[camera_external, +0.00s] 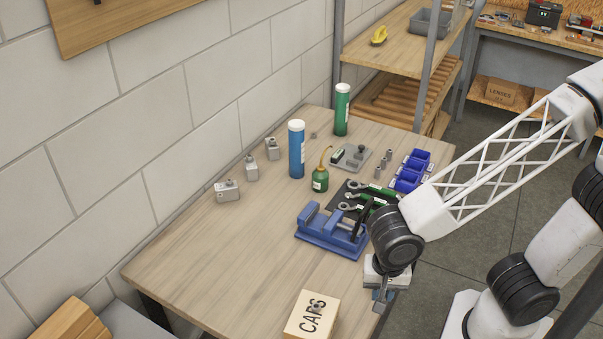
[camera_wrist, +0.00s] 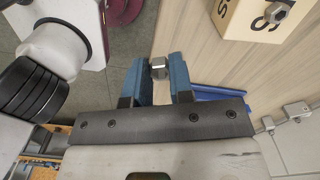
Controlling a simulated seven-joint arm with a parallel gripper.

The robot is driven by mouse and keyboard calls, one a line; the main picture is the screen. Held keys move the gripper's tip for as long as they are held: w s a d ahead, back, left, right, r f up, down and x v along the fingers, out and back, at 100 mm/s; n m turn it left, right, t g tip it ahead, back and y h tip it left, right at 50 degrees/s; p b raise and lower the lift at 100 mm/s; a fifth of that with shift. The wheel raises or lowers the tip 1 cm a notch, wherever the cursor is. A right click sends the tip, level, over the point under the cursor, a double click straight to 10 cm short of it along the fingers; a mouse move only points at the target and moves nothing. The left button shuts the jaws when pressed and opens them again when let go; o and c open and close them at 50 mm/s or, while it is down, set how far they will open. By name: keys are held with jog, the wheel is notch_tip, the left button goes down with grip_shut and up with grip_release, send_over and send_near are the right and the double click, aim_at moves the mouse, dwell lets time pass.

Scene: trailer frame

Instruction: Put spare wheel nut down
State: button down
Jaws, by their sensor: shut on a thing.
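My gripper (camera_wrist: 159,72) has blue fingers and is shut on a small grey metal wheel nut (camera_wrist: 158,66), which sits between the fingertips in the wrist view. In the external view my gripper (camera_external: 381,296) points down at the table's front right edge, to the right of the CAPS box; the nut is too small to make out clearly there. Another metal nut (camera_external: 316,307) rests on top of the CAPS box (camera_external: 300,326). It also shows at the top right of the wrist view (camera_wrist: 276,12).
The wooden table (camera_external: 210,285) has clear room left of the CAPS box. A blue vise (camera_external: 322,237) stands behind my gripper. Farther back are a green oil can (camera_external: 320,180), a blue cylinder (camera_external: 296,150), a green cylinder (camera_external: 341,112) and blue bins (camera_external: 410,172).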

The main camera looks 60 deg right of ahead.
jog(key=shift+f, duration=0.65)
jog(key=shift+w, duration=0.1)
send_over(310, 323)
jog(key=shift+s+d+f, duration=0.25)
jog(key=shift+s+f, duration=0.05)
jog(key=shift+f, duration=0.4)
jog(key=shift+w+a, duration=0.15)
jog(key=shift+w, duration=0.05)
jog(key=shift+w+a+f, duration=0.15)
jog(key=shift+f, duration=1.65)
jog(key=shift+f, duration=0.1)
